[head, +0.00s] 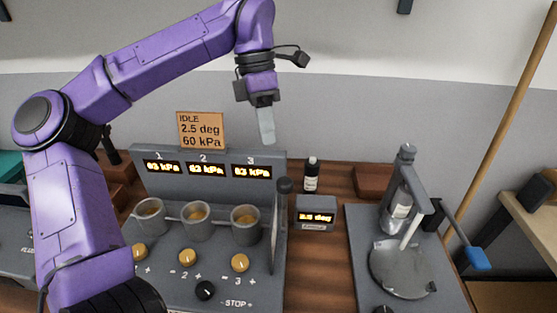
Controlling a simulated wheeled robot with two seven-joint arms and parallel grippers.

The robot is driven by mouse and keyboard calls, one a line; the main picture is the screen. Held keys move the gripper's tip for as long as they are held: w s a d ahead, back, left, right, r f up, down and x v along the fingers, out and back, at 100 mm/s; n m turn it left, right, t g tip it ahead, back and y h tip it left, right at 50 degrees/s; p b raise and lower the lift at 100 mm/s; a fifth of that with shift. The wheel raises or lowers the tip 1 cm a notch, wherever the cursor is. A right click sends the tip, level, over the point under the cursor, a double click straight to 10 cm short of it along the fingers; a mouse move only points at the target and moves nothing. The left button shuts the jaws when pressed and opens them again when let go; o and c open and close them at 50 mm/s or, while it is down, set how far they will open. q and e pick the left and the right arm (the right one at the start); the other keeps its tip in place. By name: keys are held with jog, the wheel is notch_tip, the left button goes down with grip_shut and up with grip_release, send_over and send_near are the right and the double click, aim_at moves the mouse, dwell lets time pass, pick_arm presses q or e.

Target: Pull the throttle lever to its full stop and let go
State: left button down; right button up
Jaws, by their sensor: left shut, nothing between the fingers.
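The throttle lever (275,235) is a thin grey arm with a black knob (284,185), standing near upright at the right side of the grey test bench (215,163). A small display box (316,226) beside it reads about 2.5 deg. A sign (202,130) behind the bench reads IDLE, 2.5 deg, 60 kPa. My left gripper (266,126) is shut and empty, pointing down above and behind the lever, apart from the knob in the picture. My right gripper is not in view.
Three grey cups (197,222) stand on the bench, with brass knobs (187,257) and a black STOP-side knob (205,291) in front. A dark bottle (311,174) stands behind the display box.

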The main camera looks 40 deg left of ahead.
pick_arm(q)
jog(key=s+d+f, duration=0.2)
jog(key=d+f, duration=0.2)
jog(key=shift+d+p, duration=0.15)
jog(key=shift+p, duration=0.15)
jog(key=shift+s, duration=0.1)
